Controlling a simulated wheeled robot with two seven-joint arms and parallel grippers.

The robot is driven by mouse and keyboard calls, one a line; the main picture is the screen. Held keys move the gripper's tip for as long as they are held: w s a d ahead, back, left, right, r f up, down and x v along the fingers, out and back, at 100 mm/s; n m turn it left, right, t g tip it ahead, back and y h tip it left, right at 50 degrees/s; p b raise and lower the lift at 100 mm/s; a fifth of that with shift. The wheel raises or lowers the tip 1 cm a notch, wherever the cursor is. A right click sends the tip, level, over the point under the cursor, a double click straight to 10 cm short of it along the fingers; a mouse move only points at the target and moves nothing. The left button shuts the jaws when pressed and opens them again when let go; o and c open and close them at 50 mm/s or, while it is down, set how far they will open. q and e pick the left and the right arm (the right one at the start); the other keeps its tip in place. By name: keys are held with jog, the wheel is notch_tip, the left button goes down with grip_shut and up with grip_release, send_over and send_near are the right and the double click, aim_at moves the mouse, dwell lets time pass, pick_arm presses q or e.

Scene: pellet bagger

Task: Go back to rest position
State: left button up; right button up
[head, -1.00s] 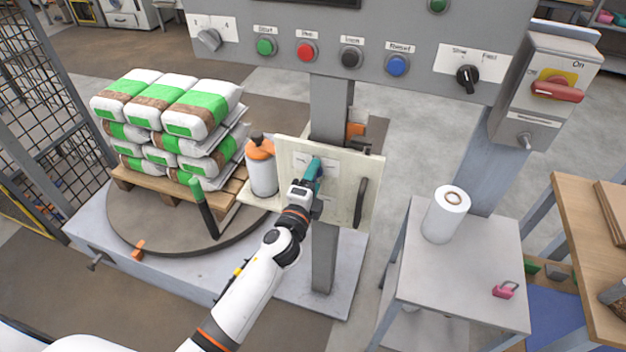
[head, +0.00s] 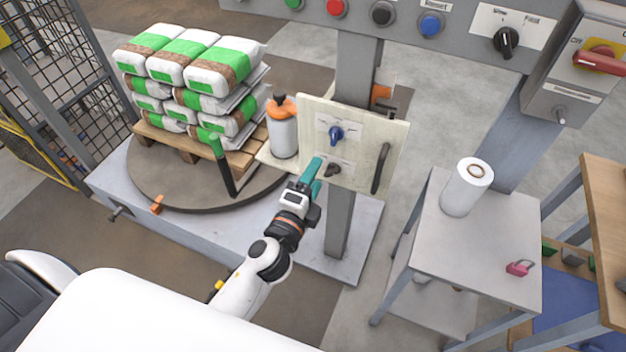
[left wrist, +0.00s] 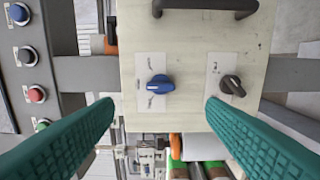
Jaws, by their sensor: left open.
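My left gripper (head: 312,178) is open and empty in the head view, a little in front of and below a cream panel (head: 388,128) on a grey post. The panel carries a blue knob (head: 336,134) and a dark knob (head: 333,169). In the left wrist view the two teal fingers stand wide apart, with the blue knob (left wrist: 159,84) between them and the dark knob (left wrist: 231,85) near the right finger. No finger appears to touch either knob. My right gripper is not in view.
A turntable (head: 150,190) holds a pallet of stacked bags (head: 190,60). A side table (head: 475,245) bears a white roll (head: 466,187) and a pink padlock (head: 519,268). A control box (head: 430,30) hangs above.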

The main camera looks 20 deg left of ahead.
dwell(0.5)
pick_arm(q)
jog(key=s+a+f+n+g+p, duration=0.1)
jog(key=s+f+n+g, duration=0.25)
jog(key=f, duration=0.65)
jog(key=s+f+n+g+p, duration=0.25)
jog(key=s+f, duration=0.25)
jog(key=f, duration=0.5)
jog(key=s+a+f+n+g+p, duration=0.1)
jog(key=s+f+n+g, duration=0.2)
jog(key=f, duration=0.8)
jog(key=s+a+f+n+g+p, duration=0.1)
jog(key=s+f, duration=0.3)
jog(key=s, duration=0.5)
jog(key=s+a+f+n+g+p, duration=0.1)
jog(key=s+a+f+n+g, duration=0.1)
jog(key=s, duration=0.8)
jog(key=s+a+f+n+g+p, duration=0.1)
jog(key=s+f+n+g, duration=0.3)
jog(key=s, duration=0.5)
notch_tip(320, 180, down, 3)
jog(key=shift+s+a+r+g+y, duration=0.2)
jog(key=shift+a+g+y, duration=0.1)
jog(key=shift+g, duration=0.2)
jog(key=shift+w, duration=0.1)
jog(key=shift+c, duration=0.4)
